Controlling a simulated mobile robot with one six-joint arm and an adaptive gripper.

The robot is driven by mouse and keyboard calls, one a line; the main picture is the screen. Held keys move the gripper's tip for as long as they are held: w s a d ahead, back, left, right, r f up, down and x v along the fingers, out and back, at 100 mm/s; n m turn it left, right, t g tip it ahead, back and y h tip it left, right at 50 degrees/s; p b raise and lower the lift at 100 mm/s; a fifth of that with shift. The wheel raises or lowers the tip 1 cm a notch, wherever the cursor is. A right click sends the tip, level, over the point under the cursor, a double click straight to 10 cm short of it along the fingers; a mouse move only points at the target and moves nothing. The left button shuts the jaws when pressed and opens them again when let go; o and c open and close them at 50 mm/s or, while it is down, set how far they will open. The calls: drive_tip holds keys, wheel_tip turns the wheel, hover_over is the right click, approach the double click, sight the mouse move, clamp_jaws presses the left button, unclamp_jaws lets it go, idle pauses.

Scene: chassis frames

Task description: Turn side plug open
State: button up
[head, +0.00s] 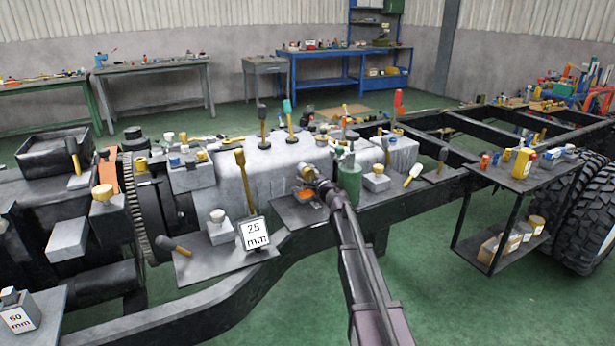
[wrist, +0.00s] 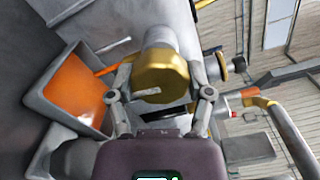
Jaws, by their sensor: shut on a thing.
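The side plug (wrist: 160,76) is a round brass-coloured cap on a grey cylindrical neck in the wrist view. My gripper (wrist: 161,97) has one finger on each side of the cap and is shut on it. In the head view my gripper (head: 314,180) is at the side of the grey housing, at the end of my arm. The plug is small there and largely hidden by the gripper, so its turn angle cannot be told.
An orange-filled tray (wrist: 75,95) lies left of the plug in the wrist view. A green bottle (head: 349,178) stands close right of my gripper. A 25 mm sign block (head: 254,233) stands to the left on a shelf. The dark chassis rail (head: 240,290) runs in front.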

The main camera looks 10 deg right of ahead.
drive_tip(key=shift+s+a, duration=0.2)
drive_tip(key=o, duration=1.1)
drive_tip(key=shift+o, duration=0.2)
drive_tip(key=shift+w, duration=0.1)
drive_tip(key=shift+d, duration=0.1)
drive_tip(key=v, duration=1.2)
